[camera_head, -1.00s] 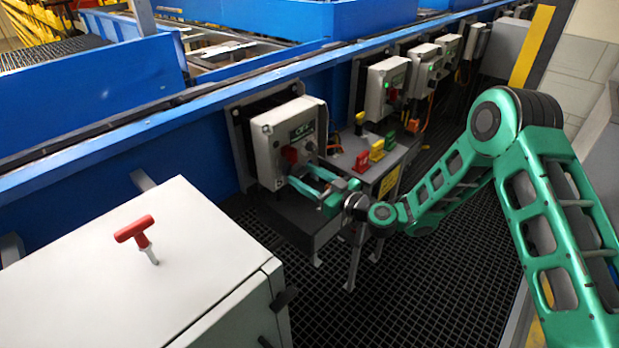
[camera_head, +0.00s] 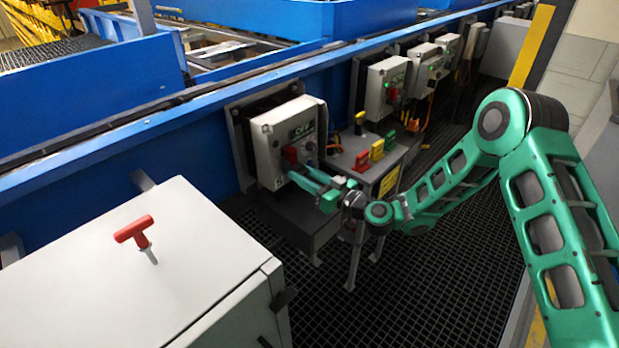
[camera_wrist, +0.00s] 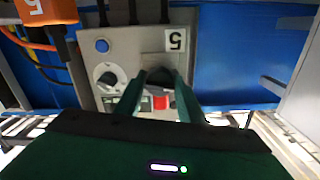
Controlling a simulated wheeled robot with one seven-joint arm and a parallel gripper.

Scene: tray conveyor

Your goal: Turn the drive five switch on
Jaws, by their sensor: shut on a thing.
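The drive five switch box (camera_head: 268,150) is a grey box on the blue conveyor side in the head view. A red switch handle (camera_head: 291,153) is on its front. In the wrist view the box (camera_wrist: 122,48) appears upside down with a "5" label (camera_wrist: 175,40), a blue button (camera_wrist: 102,46) and a dial (camera_wrist: 108,77). My gripper (camera_head: 298,170) reaches the front of the box. In the wrist view my gripper (camera_wrist: 158,84) has its fingers on either side of the dark and red switch handle (camera_wrist: 160,101), shut on it. The fingers partly hide the handle.
A grey stand (camera_head: 372,168) with red, yellow and green tags is just right of the box. A white cabinet (camera_head: 150,275) with a red T-handle (camera_head: 135,232) is at the front left. More switch boxes (camera_head: 385,88) line the conveyor. Dark floor grating (camera_head: 400,290) is clear below.

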